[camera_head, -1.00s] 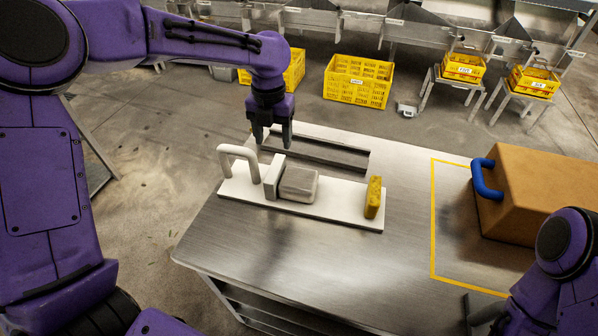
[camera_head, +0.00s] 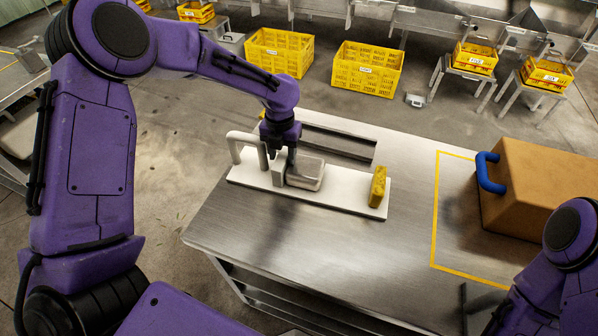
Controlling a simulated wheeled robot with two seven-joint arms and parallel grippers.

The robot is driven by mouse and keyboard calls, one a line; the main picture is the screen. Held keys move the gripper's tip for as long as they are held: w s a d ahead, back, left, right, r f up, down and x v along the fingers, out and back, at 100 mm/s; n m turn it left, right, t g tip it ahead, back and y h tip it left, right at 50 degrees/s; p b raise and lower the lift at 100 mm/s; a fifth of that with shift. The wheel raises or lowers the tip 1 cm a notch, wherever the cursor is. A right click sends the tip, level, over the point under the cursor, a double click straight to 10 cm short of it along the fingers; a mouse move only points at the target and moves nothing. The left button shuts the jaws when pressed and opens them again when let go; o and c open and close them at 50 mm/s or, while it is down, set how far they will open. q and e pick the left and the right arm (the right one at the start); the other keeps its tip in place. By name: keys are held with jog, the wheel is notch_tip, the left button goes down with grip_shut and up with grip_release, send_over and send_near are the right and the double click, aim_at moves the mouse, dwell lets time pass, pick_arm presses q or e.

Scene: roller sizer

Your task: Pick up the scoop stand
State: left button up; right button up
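The scoop stand appears to be the long white board (camera_head: 340,199) on the steel table. It carries a white looped handle (camera_head: 236,146) at its left end, an upright pale slab (camera_head: 279,176), a grey block (camera_head: 306,172) and a yellow sponge-like piece (camera_head: 378,187) at the right. My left gripper (camera_head: 281,158) is low over the board at the upright slab, between the handle and the grey block. Its fingers partly hide the slab, so I cannot tell whether they grip it. My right arm shows at the lower right; its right gripper's fingers are not clearly visible.
The steel table (camera_head: 330,245) has free room in front of the board. A slotted grey fixture (camera_head: 340,141) lies behind it. Yellow crates (camera_head: 366,70) stand on the floor beyond.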

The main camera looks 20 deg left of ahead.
pick_arm(q)
grip_shut()
jog(key=shift+w+r, duration=0.1)
dwell(1.1)
